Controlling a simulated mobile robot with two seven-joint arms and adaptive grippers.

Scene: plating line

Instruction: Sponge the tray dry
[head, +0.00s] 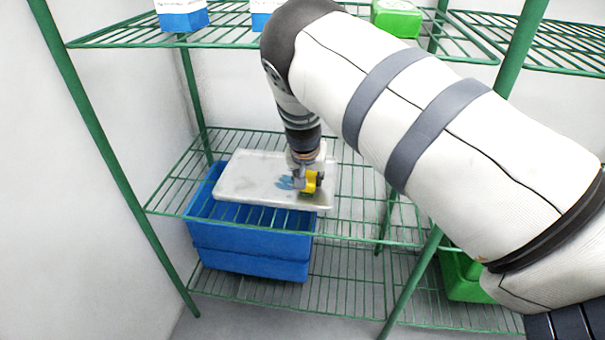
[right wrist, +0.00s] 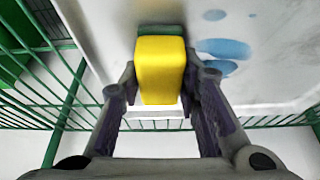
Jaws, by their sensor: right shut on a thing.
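A pale grey-white tray (head: 245,178) lies on the middle wire shelf in the head view. Blue wet patches (head: 284,183) mark it just left of my right gripper; they also show right of the sponge in the right wrist view (right wrist: 222,50). My right gripper (head: 306,185) is over the tray's right part, shut on a yellow sponge with a green side (right wrist: 160,70). The sponge is at the tray's surface; whether it touches is hard to tell. The gripper hides part of the tray. My left gripper is not in view.
Green shelf posts (head: 110,150) stand left and right of the tray. An upper wire shelf (head: 230,38) holds white-and-blue boxes (head: 182,15) and a green box (head: 397,18). A blue crate (head: 250,255) is below the tray, and a green container (head: 462,277) stands lower right.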

